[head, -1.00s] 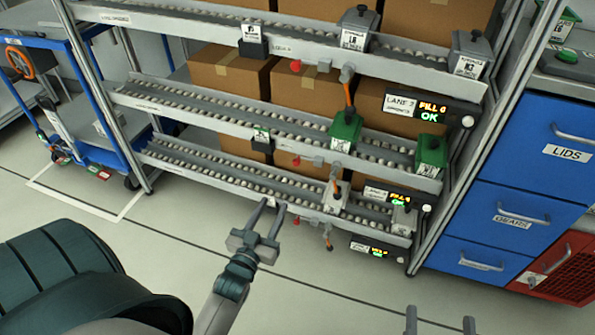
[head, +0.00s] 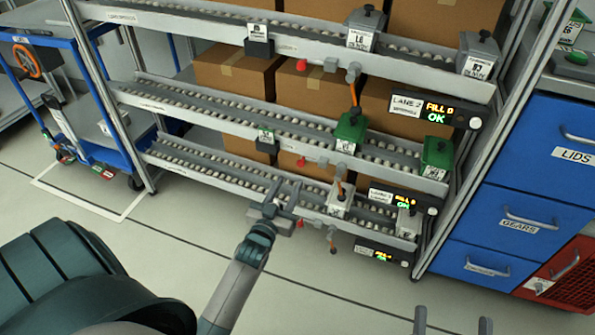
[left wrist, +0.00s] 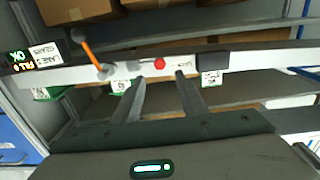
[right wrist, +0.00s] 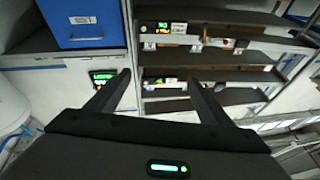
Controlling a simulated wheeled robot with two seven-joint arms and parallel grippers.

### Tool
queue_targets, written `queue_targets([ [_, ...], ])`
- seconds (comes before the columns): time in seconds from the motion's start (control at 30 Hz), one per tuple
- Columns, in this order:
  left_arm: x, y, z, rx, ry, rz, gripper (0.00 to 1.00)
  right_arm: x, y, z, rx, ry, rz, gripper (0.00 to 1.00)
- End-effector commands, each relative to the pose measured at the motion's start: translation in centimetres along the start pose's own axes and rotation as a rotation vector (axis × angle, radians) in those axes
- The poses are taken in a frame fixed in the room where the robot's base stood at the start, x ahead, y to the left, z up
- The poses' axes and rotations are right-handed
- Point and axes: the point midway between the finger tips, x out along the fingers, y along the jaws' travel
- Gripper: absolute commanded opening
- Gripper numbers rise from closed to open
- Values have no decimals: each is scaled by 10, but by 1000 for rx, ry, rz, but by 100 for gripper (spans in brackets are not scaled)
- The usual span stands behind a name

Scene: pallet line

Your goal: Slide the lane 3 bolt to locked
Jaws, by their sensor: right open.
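The middle rail (head: 190,115), with green bins on it, carries a red knob (head: 301,162) beside a small grey block (head: 318,160). Its display (head: 403,198) has a lane number too small to read surely. In the left wrist view, upside down, the red knob (left wrist: 160,63) shows beyond and between my fingertips, with the grey block (left wrist: 133,66) left of it. My left gripper (head: 284,190) is open and empty, apart from the knob. Whether the bolt is locked cannot be told. My right gripper (head: 451,325) is open and empty, low and away from the rack.
An orange lever (head: 340,175) hangs from the middle rail right of the knob; a black box (head: 265,146) is left of it. The upper display (head: 435,108) seems to read LANE 2. A bottom rail (head: 215,178) runs below. Blue drawers (head: 520,190) stand right, a blue cart (head: 85,80) left.

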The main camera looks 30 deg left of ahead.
Motion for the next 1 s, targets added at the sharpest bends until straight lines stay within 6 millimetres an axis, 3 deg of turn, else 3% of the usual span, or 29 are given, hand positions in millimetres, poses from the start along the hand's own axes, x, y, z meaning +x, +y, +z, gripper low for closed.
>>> queue_targets([
  [0.2,41,0,1,0,2,1,38,-6,-7,-23,0,137,-12,73],
  [0.5,76,0,0,0,2,0,38,-7,-7,-46,-9,258,-15,73],
  [0.93,82,0,0,0,0,0,38,-6,-6,-50,-11,279,-15,73],
  [1.0,82,0,0,0,0,0,24,-6,-6,-50,-11,279,-15,73],
])
